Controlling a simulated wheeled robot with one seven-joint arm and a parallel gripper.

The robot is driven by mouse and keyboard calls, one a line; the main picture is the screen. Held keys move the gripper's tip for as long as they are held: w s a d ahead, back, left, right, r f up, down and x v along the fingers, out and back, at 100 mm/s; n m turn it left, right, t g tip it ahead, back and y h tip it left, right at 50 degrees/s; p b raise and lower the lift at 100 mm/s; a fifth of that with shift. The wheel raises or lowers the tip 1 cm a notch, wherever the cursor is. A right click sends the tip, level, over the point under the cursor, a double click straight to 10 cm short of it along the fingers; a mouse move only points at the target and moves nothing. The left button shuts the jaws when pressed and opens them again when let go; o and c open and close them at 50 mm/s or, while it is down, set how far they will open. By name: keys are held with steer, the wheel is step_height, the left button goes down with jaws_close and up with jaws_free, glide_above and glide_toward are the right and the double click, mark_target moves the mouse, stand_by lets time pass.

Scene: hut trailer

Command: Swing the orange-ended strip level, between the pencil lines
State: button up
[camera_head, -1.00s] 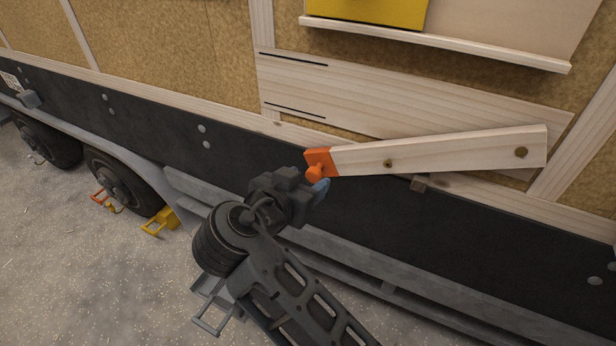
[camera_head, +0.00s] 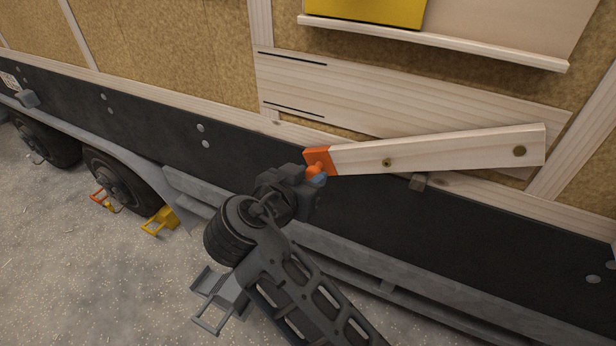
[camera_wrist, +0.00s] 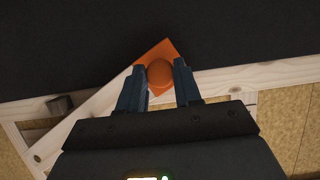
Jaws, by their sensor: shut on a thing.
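The wooden strip (camera_head: 440,152) hangs tilted across the wall, its orange end (camera_head: 317,160) lower, at the left. An orange knob (camera_wrist: 160,72) stands out from the orange end. My gripper (camera_head: 318,177) is at this knob; in the wrist view its two blue fingers (camera_wrist: 159,84) are shut on it from both sides. The upper pencil line (camera_head: 292,58) and lower pencil line (camera_head: 295,109) mark the pale board (camera_head: 390,95), both above and left of the orange end.
A small block (camera_head: 418,183) juts out just under the strip. A ledge (camera_head: 430,43) with a yellow panel above it runs over the board.

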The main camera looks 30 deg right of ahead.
jaws_close()
step_height(320, 180, up, 14)
steer(key=w+a+m+t+y, duration=0.1)
steer(key=w+m+t, duration=0.1)
steer(key=m, duration=0.1)
steer(key=shift+w+a+r+m, duration=0.2)
steer(key=shift+a+r+m, duration=0.1)
steer(key=shift+a, duration=0.1)
steer(key=shift+f, duration=0.1)
steer(key=o, duration=0.9)
jaws_free()
steer(key=shift+o, duration=0.2)
steer(key=v, duration=0.7)
steer(key=shift+s+a+b, duration=0.2)
steer(key=shift+s+b, duration=0.15)
